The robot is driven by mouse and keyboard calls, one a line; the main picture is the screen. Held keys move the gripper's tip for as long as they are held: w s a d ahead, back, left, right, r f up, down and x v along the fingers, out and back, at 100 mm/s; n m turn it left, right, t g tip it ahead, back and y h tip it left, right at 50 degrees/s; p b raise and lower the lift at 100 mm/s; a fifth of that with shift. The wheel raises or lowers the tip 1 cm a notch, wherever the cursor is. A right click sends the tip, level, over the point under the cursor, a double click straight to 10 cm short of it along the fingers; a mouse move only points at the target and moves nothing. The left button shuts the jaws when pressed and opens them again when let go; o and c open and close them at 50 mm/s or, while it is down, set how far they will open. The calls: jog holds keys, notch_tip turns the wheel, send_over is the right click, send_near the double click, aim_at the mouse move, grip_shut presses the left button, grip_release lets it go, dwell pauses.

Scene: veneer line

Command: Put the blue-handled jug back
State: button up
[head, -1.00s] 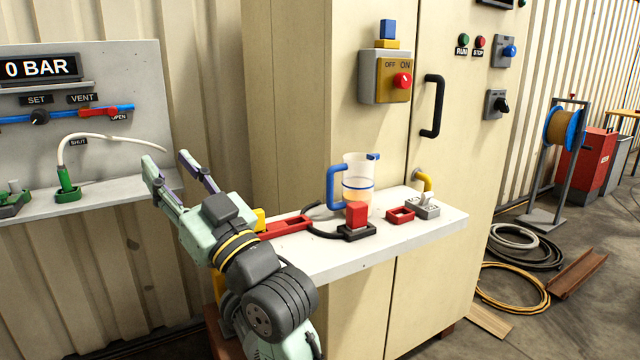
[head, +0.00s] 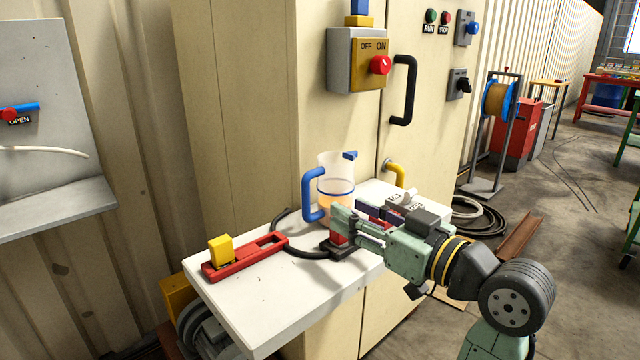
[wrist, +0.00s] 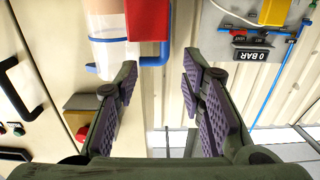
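The blue-handled jug (head: 337,170) stands upright on the white shelf (head: 250,310) in front of the cabinet. It is clear, with a pale orange liquid, a blue ring and its blue handle on the left. It also shows at the top of the wrist view (wrist: 108,50), with part of its handle. My gripper (head: 350,211) is in front of the jug in the head view, covering its lower right part. The wrist view shows the fingers (wrist: 158,68) spread apart with nothing between them. Whether a finger touches anything is unclear.
A red block (wrist: 147,18) on a black base (head: 342,248) stands close by the fingers. A red holder (head: 245,258) with a yellow block (head: 221,250) lies on the shelf's left. Grey switches (head: 405,202) are partly behind my gripper. The shelf's front left is bare.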

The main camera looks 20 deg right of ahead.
aim_at(309, 194)
jog(key=p+x, duration=0.1)
jog(key=x, duration=0.2)
jog(key=shift+w+a+r, duration=0.15)
jog(key=shift+w+a, duration=0.05)
jog(key=shift+w, duration=0.1)
jog(key=p+x, duration=0.1)
jog(key=x, duration=0.1)
jog(key=p+x, duration=0.1)
jog(key=x, duration=0.2)
jog(key=shift+w+a, duration=0.2)
jog(key=shift+a, duration=0.25)
jog(key=shift+w+a+f, duration=0.1)
jog(key=shift+w+f, duration=0.15)
jog(key=shift+w, duration=0.1)
grip_shut()
